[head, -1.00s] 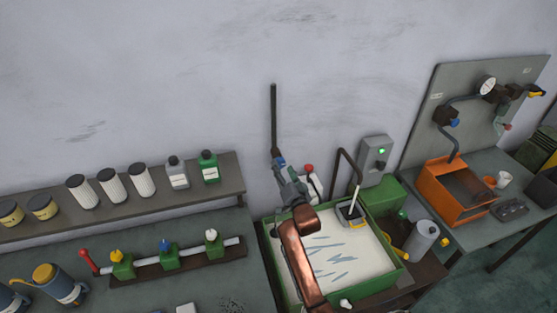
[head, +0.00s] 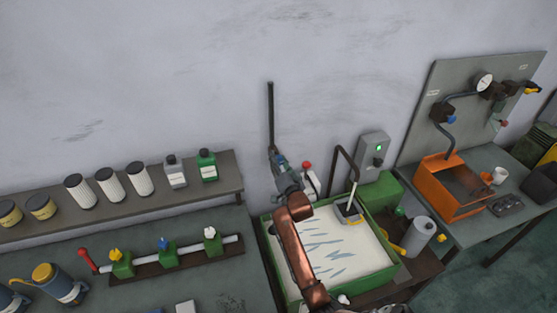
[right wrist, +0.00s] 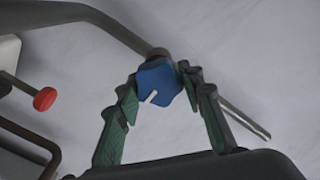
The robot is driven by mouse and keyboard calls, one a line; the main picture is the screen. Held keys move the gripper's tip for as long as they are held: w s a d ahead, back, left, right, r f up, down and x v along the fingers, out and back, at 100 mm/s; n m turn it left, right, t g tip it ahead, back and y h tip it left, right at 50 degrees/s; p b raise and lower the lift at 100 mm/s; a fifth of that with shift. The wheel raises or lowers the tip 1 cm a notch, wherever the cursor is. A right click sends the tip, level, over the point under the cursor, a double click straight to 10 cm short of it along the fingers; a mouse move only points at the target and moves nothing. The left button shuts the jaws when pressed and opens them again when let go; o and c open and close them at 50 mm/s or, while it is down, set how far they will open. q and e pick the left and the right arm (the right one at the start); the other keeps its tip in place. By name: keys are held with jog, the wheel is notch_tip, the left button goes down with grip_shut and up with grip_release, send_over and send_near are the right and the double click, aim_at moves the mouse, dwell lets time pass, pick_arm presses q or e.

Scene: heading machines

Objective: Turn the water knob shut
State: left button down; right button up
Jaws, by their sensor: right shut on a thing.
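The water knob (right wrist: 160,86) is blue and lobed, with a white pointer mark that slants down and left in the right wrist view. It sits on a dark pipe (head: 271,115) against the wall. My right gripper (right wrist: 158,92) has its green-padded fingers on either side of the knob and is shut on it. In the head view my right gripper (head: 279,162) is at the pipe's lower end, and the knob is mostly hidden by it. My left gripper is not in view.
A green-rimmed tray (head: 381,279) lies below my right arm. A red knob (head: 307,166) is close to the right of the gripper, and it also shows in the right wrist view (right wrist: 45,98). A bent pipe (head: 336,165) and a grey switch box (head: 374,149) stand further right.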

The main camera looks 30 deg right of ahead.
jog(key=c, duration=0.5)
jog(key=shift+n, duration=0.4)
jog(key=n+p, duration=0.1)
jog(key=n, duration=0.2)
jog(key=shift+a, duration=0.1)
jog(key=n, duration=0.4)
jog(key=shift+a, duration=0.1)
jog(key=n, duration=0.5)
jog(key=shift+p, duration=0.3)
jog(key=n, duration=0.4)
jog(key=shift+w+a+n, duration=0.1)
jog(key=shift+a+n, duration=0.05)
jog(key=shift+n, duration=0.55)
